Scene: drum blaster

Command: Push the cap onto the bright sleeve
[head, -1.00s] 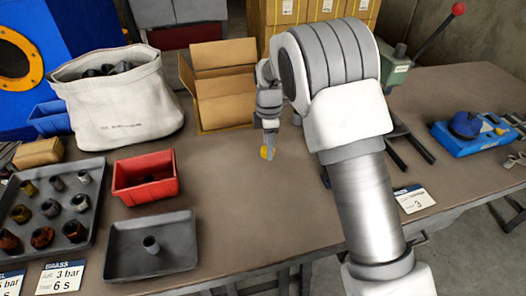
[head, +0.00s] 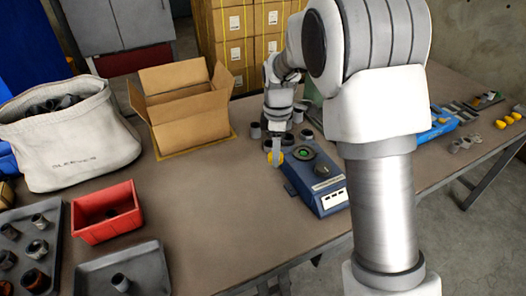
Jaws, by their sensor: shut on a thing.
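Whether the cap touches anything below cannot be told. More grey sleeves (head: 306,135) stand behind the device, partly hidden by my arm. Which of them is the bright sleeve is not clear at this size.
The blue device (head: 320,190) has a green-ringed disc (head: 304,153) and a dark knob. An open cardboard box (head: 190,125), a red bin (head: 87,233) and a grey tray (head: 150,262) are left. Yellow caps (head: 508,120) lie far right. The bench front middle is clear.

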